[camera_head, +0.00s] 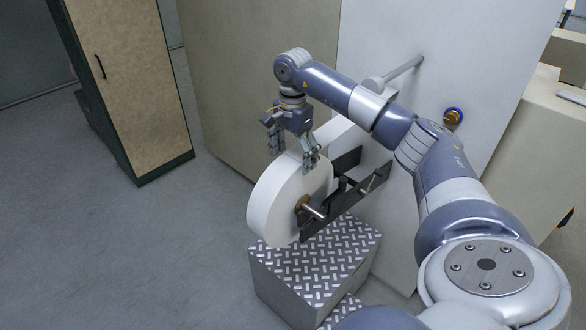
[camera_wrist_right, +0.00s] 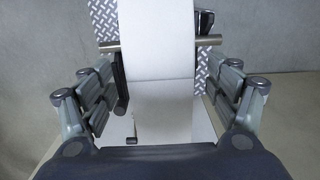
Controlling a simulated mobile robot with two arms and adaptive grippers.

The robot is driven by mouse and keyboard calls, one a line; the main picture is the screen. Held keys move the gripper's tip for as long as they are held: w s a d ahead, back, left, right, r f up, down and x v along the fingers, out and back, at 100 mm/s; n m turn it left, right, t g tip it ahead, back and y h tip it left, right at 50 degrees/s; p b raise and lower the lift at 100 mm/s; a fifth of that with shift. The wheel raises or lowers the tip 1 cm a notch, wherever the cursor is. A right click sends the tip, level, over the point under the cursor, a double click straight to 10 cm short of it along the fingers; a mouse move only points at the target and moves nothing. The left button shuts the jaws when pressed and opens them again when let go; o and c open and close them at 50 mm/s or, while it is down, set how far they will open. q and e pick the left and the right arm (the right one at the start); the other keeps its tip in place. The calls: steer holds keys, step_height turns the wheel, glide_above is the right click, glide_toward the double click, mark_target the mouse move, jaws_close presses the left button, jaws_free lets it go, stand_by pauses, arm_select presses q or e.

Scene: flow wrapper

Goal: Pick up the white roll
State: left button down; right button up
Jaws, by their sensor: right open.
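The white roll (camera_head: 284,200) stands on edge on a metal spindle beside the machine, above a diamond-plate step. A strip of its white web runs up behind my right gripper. My right gripper (camera_head: 292,158) is open just above the roll's top rim, pointing down. In the right wrist view, the white roll (camera_wrist_right: 160,60) lies between the two spread fingers of the right gripper (camera_wrist_right: 170,88), with a gap on each side. I cannot tell whether a finger touches it. My left gripper is not in view.
The spindle (camera_head: 314,211) and a dark bracket (camera_head: 345,195) stick out right of the roll. The diamond-plate step (camera_head: 312,268) is below. A grey rod (camera_head: 403,68) juts from the machine panel above. A wooden-fronted cabinet (camera_head: 125,80) stands at left; the floor between is clear.

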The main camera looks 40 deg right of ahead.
steer(key=shift+f, duration=1.2)
steer(key=c, duration=1.2)
steer(key=shift+r, duration=0.15)
steer(key=shift+c, duration=1.4)
